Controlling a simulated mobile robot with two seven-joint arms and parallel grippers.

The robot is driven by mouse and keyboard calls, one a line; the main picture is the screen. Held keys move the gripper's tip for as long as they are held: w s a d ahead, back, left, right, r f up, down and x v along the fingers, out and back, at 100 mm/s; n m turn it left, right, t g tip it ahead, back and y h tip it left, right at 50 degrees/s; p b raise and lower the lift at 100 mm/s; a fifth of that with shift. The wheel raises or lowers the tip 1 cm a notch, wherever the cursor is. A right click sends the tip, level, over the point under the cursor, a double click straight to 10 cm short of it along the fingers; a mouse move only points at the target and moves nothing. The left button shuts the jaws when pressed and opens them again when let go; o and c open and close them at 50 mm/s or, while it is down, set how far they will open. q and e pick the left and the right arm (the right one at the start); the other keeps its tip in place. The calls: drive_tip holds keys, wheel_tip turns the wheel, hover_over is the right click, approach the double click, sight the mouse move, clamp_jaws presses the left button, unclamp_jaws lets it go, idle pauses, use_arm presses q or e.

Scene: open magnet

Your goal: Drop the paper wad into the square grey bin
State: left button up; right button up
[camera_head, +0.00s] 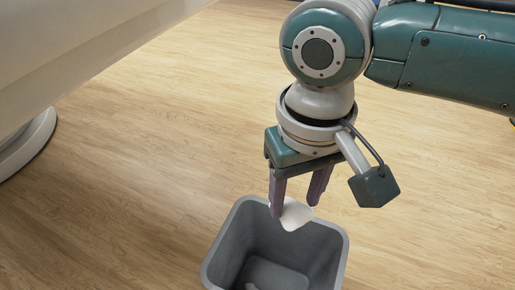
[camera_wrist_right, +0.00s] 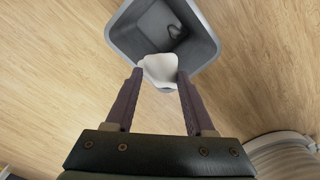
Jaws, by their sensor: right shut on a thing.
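The white paper wad (camera_head: 294,214) is between the fingers of my right gripper (camera_head: 296,208), which is shut on it. In the head view the wad overlaps the back rim of the square grey bin (camera_head: 222,253); the exact height above the rim is hard to tell. In the right wrist view the wad (camera_wrist_right: 158,71) sits between the fingertips (camera_wrist_right: 159,74), in front of the near part of the bin (camera_wrist_right: 200,48). A small dark shape shows on the bin's inside there. My left gripper is not in view.
The bin stands on a light wood floor (camera_head: 130,190) with free room around it. A large pale piece of furniture (camera_head: 70,50) is at the upper left, with a round white base (camera_head: 28,142) under it.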

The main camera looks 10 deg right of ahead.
sight(293, 224)
use_arm(q)
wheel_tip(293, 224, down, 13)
drive_tip(key=b, duration=1.1)
use_arm(e)
wheel_tip(293, 224, down, 16)
drive_tip(key=s, duration=0.2)
drive_tip(key=shift+a+r+n, duration=0.15)
drive_tip(key=shift+a+n, duration=0.15)
drive_tip(key=shift+a, duration=0.05)
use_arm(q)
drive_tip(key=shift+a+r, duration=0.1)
use_arm(e)
drive_tip(key=o, duration=1.4)
use_arm(q)
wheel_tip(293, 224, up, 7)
drive_tip(key=p, duration=0.7)
use_arm(e)
wheel_tip(293, 224, up, 10)
